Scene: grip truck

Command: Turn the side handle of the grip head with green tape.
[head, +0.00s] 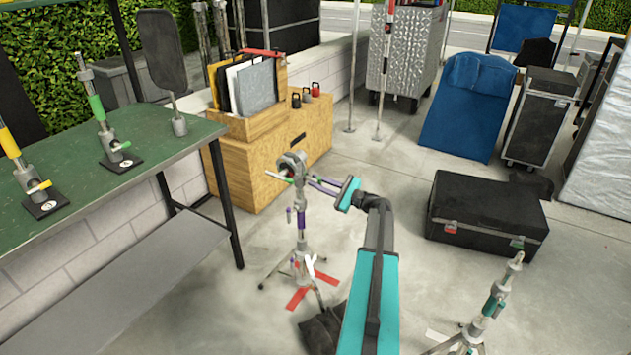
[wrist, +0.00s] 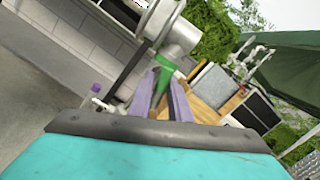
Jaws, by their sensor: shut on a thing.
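A grey metal grip head (head: 292,163) sits on top of a floor stand with purple tape (head: 301,220) on its upright. In the wrist view the grip head (wrist: 178,38) fills the upper middle, with a green-taped side handle (wrist: 165,64) pointing down towards me. My gripper (head: 314,182) reaches in from the right at the height of the head. Its two lavender fingers (wrist: 163,84) are shut on the green-taped handle, one on either side. In the head view the handle is too small to make out clearly.
Left, a green-topped table (head: 165,132) bears small stands with green (head: 97,108) and yellow tape (head: 9,143). A wooden box (head: 255,180) stands behind the floor stand. A black case (head: 487,212) lies right. Another stand (head: 490,308) is at front right. Open concrete lies between.

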